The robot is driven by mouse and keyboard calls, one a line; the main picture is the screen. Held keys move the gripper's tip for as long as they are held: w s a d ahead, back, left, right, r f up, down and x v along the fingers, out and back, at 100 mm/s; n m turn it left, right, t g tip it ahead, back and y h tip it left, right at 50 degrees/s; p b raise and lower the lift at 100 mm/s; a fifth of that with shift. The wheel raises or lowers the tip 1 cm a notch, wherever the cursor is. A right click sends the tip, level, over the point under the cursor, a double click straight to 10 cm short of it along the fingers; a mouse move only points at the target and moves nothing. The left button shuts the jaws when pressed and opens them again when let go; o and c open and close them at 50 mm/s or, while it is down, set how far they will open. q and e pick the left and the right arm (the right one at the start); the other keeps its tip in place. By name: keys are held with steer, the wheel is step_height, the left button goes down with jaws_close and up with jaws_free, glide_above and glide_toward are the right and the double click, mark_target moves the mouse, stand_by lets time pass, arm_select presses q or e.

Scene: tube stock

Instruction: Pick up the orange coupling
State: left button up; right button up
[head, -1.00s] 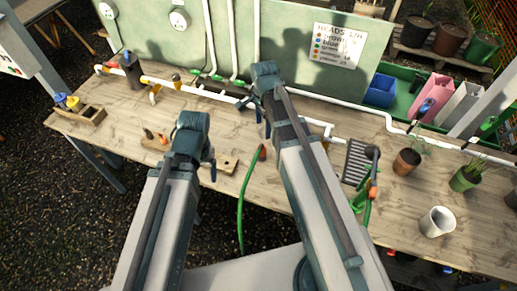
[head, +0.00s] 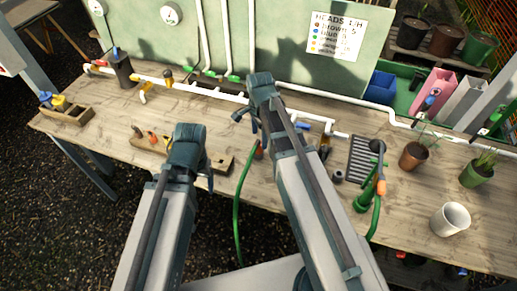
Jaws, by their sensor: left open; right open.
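Several orange parts show, and I cannot tell for certain which is the coupling. One orange fitting (head: 260,150) is at the upper end of a green hose (head: 237,205), close beside my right arm and partly hidden by it. Another orange fitting (head: 381,187) is on the green hose at the right, by the grey rack. My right gripper (head: 246,120) is open over the middle of the bench near the white pipe. Neither visibly holds anything.
The wooden bench (head: 300,185) carries white pipework (head: 205,90), a wooden block (head: 222,162) with small tools, and a grey slatted rack (head: 362,157). A white cup (head: 450,220), terracotta pot (head: 413,155) and green pot (head: 477,172) stand at the right. A green board rises behind.

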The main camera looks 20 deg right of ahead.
mark_target(259, 145)
steer(key=shift+a+f+b, duration=0.15)
steer(key=shift+f+b, duration=2.4)
steer(key=shift+f, duration=0.1)
steer(key=shift+r, duration=0.1)
jaws_close()
